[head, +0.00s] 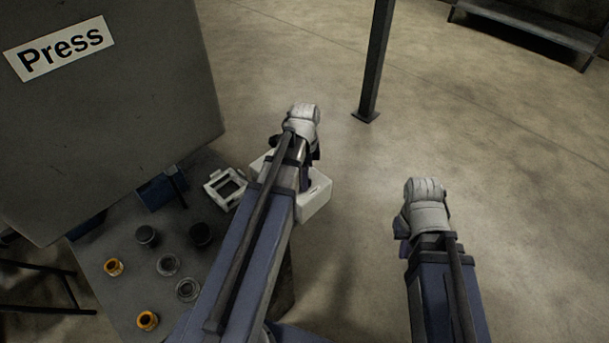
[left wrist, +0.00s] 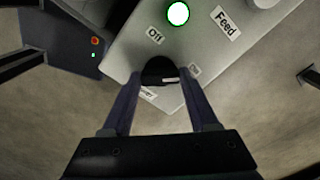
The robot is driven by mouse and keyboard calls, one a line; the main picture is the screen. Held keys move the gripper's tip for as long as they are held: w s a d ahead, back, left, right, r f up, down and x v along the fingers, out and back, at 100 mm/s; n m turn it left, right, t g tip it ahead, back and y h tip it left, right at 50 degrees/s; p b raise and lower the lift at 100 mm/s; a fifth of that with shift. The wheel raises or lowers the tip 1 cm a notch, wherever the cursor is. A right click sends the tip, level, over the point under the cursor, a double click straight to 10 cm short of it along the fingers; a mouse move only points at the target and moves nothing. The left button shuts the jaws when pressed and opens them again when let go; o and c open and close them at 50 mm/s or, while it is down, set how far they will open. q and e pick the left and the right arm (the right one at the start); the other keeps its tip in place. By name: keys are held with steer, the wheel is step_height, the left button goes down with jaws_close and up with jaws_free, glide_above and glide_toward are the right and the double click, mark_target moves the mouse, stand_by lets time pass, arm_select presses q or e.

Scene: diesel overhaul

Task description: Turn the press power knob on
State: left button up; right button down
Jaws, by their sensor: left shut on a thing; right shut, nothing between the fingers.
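In the left wrist view, a black round knob (left wrist: 158,68) sits on a pale grey control panel (left wrist: 205,50). My left gripper (left wrist: 160,80) is shut on this knob, one finger on each side. An "Off" label (left wrist: 155,37) is above the knob; a small label (left wrist: 194,70) to its right and another below it are partly hidden or too small to read surely. In the head view, my left gripper (head: 306,182) reaches down at a white box (head: 316,203); the knob is hidden there. My right gripper (head: 403,240) is shut and empty, over open floor.
A lit green button (left wrist: 178,13), a "Feed" label (left wrist: 225,22) and a pale knob (left wrist: 265,3) are on the panel. The large "Press" board (head: 120,110) stands left, above a table (head: 118,298) with several small parts. A post (head: 375,60) stands beyond.

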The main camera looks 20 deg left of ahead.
stand_by(0.5)
arm_select(q)
steer(key=o, duration=1.4)
steer(key=shift+r, duration=0.15)
step_height(320, 180, up, 8)
steer(key=p, duration=0.8)
steer(key=shift+f, duration=0.2)
